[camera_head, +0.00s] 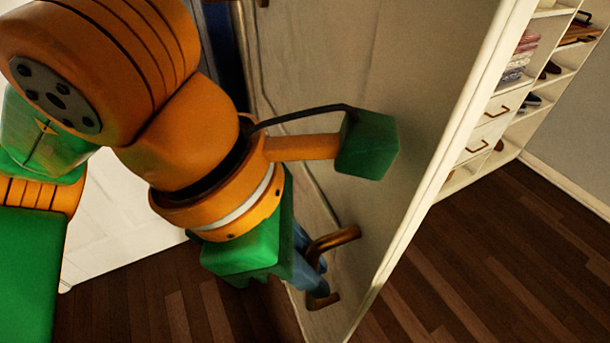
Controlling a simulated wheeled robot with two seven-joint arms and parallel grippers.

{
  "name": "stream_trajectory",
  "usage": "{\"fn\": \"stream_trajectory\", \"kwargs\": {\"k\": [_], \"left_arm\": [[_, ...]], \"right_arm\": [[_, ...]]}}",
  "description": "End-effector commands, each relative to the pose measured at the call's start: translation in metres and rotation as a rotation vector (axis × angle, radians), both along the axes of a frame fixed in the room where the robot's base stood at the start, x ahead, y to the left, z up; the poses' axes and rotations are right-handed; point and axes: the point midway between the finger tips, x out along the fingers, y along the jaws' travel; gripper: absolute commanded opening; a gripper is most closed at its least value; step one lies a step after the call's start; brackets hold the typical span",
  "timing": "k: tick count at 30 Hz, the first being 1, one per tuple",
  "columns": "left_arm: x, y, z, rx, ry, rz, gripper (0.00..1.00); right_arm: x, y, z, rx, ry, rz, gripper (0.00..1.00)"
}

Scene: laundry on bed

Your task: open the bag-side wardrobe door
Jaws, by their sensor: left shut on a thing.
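A tall white wardrobe door (400,70) fills the middle of the head view and is seen at a slant. Its long pale edge runs from the top right down to the bottom centre. A copper-coloured bar handle (335,240) is on its face, low in the picture. My left gripper (312,284) reaches down to the handle, with its blue-grey fingers shut on it. The fingers and the green gripper body hide part of the handle. My orange left arm covers the upper left and hides part of the door's far side. My right gripper does not show.
Open white shelves (540,65) with folded clothes (522,50), shoes and drawers (490,125) stand beyond the door's edge at right. Dark wooden floor (500,250) is clear at lower right. A white panel (120,225) stands at left behind my arm.

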Motion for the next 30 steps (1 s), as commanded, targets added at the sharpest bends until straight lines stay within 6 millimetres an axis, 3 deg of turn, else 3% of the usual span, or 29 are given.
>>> {"fn": "stream_trajectory", "kwargs": {"k": [16, 17, 20, 30], "left_arm": [[-0.0001, 0.0001, -0.0004, 0.001, 0.001, 0.0, 0.0], [-0.0002, 0.0001, -0.0004, 0.001, 0.001, 0.0, 0.2], [-0.0002, 0.0001, -0.0004, 0.001, 0.001, -0.001, 0.45], [0.0003, 0.0024, 0.0067, -0.001, 0.001, 0.002, 0.45]], "right_arm": [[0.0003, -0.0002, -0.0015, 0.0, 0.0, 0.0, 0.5], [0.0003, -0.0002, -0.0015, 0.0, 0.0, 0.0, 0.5], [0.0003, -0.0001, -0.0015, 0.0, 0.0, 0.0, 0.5], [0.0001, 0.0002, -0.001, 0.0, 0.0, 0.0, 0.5]]}}
